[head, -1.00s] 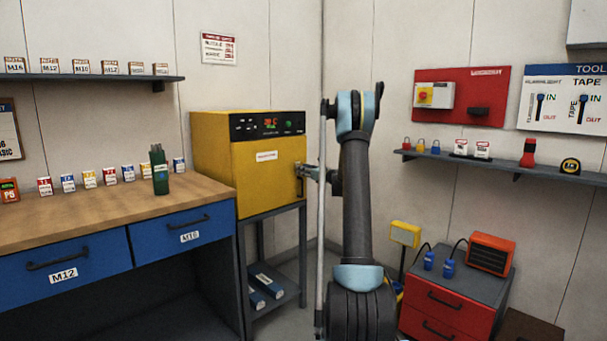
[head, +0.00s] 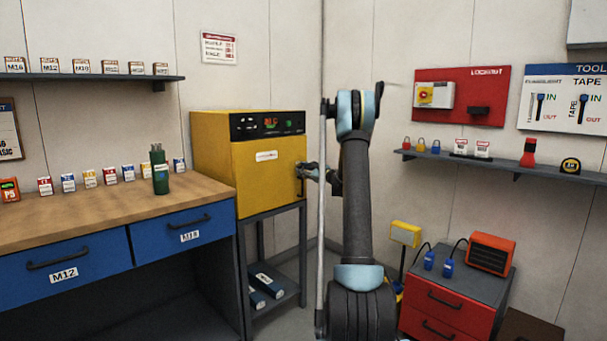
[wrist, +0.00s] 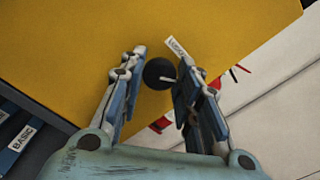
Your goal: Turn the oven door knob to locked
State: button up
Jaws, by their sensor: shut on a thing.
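The yellow oven (head: 215,165) stands on a grey stand left of my arm, with a dark control panel at its top front. In the wrist view its yellow door face (wrist: 215,25) fills the upper part. The round black door knob (wrist: 158,72) carries a short pale pointer mark, which lies toward the right finger. A white label (wrist: 177,48), apparently reading LOCKED, sits just up and right of the knob. My gripper (wrist: 157,78) is shut on the knob, one finger on each side. In the head view my gripper (head: 312,171) is at the oven's right side, the knob hidden.
A wooden workbench (head: 100,212) with blue drawers stands left, bearing small boxes and a green container (head: 159,172). A wall shelf (head: 490,160) and a red tool cabinet (head: 430,295) are on the right. The oven stand (head: 272,207) is below the oven.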

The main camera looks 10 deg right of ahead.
jog(key=n, duration=1.1)
jog(key=shift+s+a+f, duration=0.1)
jog(key=shift+a+f, duration=0.1)
jog(key=shift+a+n, duration=0.1)
jog(key=shift+n, duration=0.2)
jog(key=o, duration=0.9)
jog(key=shift+f, duration=0.1)
jog(key=shift+o, duration=0.7)
jog(key=v, duration=1.2)
